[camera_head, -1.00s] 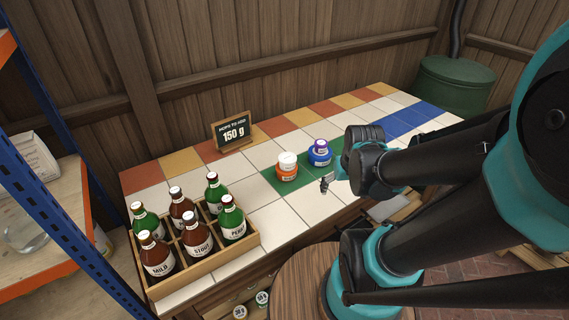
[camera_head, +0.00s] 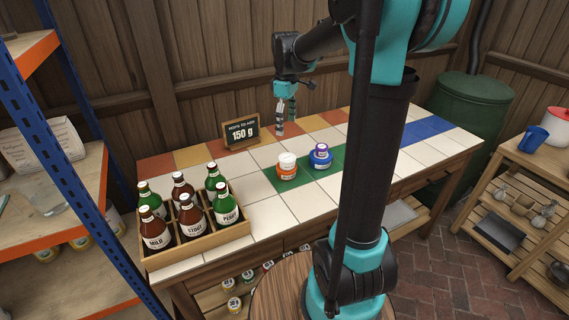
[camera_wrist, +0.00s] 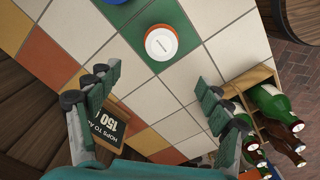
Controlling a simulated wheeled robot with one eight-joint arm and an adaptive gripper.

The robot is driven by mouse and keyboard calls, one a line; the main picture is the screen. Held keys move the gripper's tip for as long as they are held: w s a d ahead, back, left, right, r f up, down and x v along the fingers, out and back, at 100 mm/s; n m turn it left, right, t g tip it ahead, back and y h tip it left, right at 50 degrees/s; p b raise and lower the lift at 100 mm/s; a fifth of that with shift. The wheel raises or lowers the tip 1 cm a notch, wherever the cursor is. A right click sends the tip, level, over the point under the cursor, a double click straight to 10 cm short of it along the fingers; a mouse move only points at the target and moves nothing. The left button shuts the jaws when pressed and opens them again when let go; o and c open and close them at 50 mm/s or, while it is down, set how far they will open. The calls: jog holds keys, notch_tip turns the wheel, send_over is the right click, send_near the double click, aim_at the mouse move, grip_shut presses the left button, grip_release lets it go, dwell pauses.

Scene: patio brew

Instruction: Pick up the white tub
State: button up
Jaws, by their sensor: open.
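The white tub (camera_head: 287,159) sits on top of an orange tub (camera_head: 286,169) on the green tiles of the counter. In the wrist view the white tub (camera_wrist: 161,41) shows from above, with an orange rim around it, beyond my fingertips. My gripper (camera_head: 286,118) is open and empty, pointing down above the back of the counter, behind and higher than the white tub. In the wrist view its two fingers (camera_wrist: 158,80) are spread wide, with bare tiles between them.
A purple-lidded tub (camera_head: 321,147) on a blue tub (camera_head: 320,160) stands close to the right. A chalkboard sign (camera_head: 241,133) reading 150 g is at the back. A wooden crate (camera_head: 200,246) of bottles stands at the left. The counter's right part is clear.

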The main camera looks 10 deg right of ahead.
aim_at(287, 157)
notch_tip(287, 157, down, 14)
jog(key=shift+s+d+f, duration=0.1)
jog(key=shift+s+f, duration=0.05)
jog(key=shift+f, duration=0.1)
dwell(0.4)
jog(key=c, duration=1.2)
